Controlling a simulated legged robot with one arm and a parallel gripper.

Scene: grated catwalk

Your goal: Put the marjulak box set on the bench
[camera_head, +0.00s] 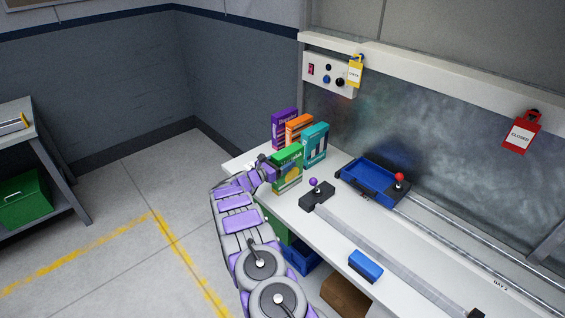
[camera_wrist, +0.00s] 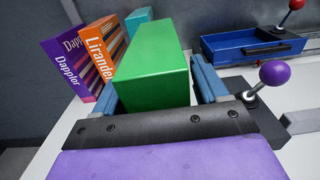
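A green box (camera_head: 287,168) with a yellow picture on its front stands upright at the left end of the white bench (camera_head: 335,205). I cannot read its name. My gripper (camera_wrist: 160,88) has one blue finger on each side of this green box (camera_wrist: 157,60), close against it. Whether the box's underside touches the bench is hard to see. Behind it stand a purple box (camera_head: 284,128) reading "Dapplor", an orange box (camera_head: 299,130) reading "Lirander" and a teal box (camera_head: 315,145). None of the readable labels says marjulak.
A purple-knobbed lever (camera_head: 316,195) stands right of the green box. Beyond are a blue tray (camera_head: 368,180), a red-knobbed lever (camera_head: 400,182) and a blue block (camera_head: 365,266). A control panel (camera_head: 328,75) hangs on the wall. A side table (camera_head: 30,140) stands at far left.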

